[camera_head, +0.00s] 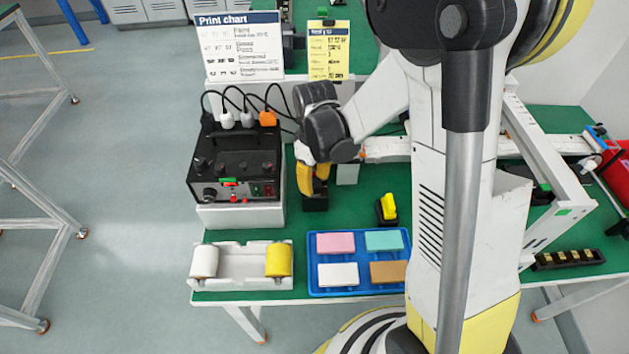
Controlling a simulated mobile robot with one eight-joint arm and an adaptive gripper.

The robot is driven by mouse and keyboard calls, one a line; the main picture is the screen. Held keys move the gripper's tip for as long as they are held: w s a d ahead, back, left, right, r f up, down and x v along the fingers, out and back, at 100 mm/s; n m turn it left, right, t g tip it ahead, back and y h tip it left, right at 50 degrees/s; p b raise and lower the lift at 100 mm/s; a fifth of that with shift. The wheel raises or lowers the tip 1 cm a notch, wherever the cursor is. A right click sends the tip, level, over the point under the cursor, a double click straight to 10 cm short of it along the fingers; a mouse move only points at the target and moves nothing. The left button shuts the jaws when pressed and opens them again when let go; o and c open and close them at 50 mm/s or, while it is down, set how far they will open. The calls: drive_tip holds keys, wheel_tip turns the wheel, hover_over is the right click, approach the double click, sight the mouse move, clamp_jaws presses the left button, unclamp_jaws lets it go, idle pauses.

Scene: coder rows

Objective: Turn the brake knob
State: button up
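A black control box (234,168) stands on a white block at the left of the green bench. Its top carries several small dark knobs, a green and a red part, and red-lit switches on the front. A black knob (209,193) sits at its front left. I cannot tell which one is the brake knob.
Cables with white and orange plugs (268,118) rise behind the box. A Print chart board (240,48) stands at the back. A white tray (240,282) with two rolls and a blue tray (312,262) with coloured blocks lie in front. A yellow item (388,206) stands right.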

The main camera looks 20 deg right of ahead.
clamp_jaws()
drive_tip(key=shift+m, duration=0.3)
drive_tip(key=m, duration=0.3)
drive_tip(key=shift+m+b, duration=0.45)
drive_tip(key=shift+m, duration=2.05)
unclamp_jaws()
drive_tip(key=shift+w, duration=0.1)
drive_tip(key=shift+r, duration=0.1)
